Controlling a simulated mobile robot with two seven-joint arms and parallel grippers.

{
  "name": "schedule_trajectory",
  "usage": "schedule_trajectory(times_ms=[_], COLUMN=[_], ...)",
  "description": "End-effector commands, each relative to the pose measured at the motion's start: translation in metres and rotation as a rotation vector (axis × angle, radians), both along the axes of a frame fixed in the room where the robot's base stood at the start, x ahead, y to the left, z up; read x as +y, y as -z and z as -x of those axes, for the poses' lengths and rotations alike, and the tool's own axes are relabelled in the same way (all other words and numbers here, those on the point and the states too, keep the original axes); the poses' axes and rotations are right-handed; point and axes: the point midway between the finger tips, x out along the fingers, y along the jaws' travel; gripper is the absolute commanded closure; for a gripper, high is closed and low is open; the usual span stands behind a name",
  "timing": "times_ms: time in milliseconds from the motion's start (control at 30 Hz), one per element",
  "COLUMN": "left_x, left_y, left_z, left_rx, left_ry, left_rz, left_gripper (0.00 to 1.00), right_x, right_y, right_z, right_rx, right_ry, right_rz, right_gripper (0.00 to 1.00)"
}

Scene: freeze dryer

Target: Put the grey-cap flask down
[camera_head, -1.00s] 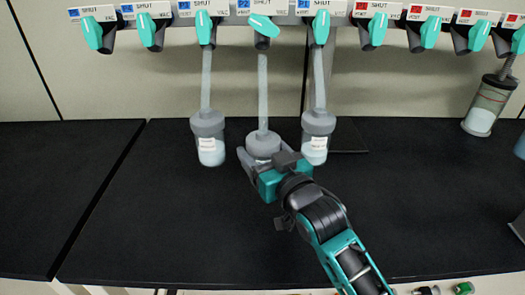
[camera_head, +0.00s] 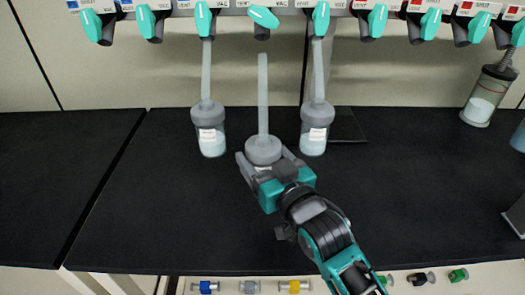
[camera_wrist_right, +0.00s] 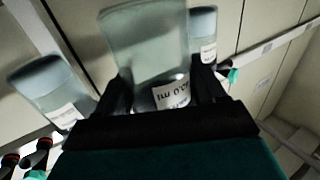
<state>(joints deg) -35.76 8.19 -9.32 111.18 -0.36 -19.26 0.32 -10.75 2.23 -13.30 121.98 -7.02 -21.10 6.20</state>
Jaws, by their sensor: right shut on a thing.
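The grey-cap flask (camera_head: 263,149) has a grey cap and a grey tube rising from it. My right gripper (camera_head: 264,163) is shut on it from the front, and the gripper hides much of its body. The top of its tube is apart from the teal-handled valve (camera_head: 263,17) above. In the right wrist view the held flask (camera_wrist_right: 150,45) is clear with a white label, between the fingers. Whether its base touches the black bench (camera_head: 110,215) is hidden. My left gripper is not in view.
Two similar flasks hang on tubes, one to the left (camera_head: 209,131) and one to the right (camera_head: 314,130), close to the held one. A larger flask (camera_head: 487,95) is at far right. The bench's left and front left are clear.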

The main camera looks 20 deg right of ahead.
Motion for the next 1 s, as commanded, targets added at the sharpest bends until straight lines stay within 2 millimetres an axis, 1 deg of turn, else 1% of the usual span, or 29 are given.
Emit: schedule_trajectory(times_ms=[300, 367, 600, 700, 833, 1000], left_x=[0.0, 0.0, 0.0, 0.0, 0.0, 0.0], left_y=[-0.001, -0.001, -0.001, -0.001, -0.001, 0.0], left_z=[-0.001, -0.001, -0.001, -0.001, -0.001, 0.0], left_rx=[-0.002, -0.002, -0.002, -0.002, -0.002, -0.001], left_ry=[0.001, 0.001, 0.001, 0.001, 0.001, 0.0], left_rz=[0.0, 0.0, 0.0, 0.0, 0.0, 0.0], left_gripper=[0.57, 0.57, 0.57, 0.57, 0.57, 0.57], right_x=[-0.002, -0.008, -0.045, -0.056, -0.061, -0.059], right_y=[0.001, 0.003, 0.015, 0.017, 0.018, 0.016], right_z=[0.002, 0.006, 0.038, 0.047, 0.051, 0.051], right_rx=[-0.001, 0.002, 0.004, 0.001, -0.001, -0.002], right_ry=[0.007, 0.025, 0.147, 0.179, 0.193, 0.185], right_rz=[-0.002, -0.006, -0.009, -0.004, 0.0, 0.0], right_gripper=[0.66, 0.66, 0.66, 0.66, 0.66, 0.66])
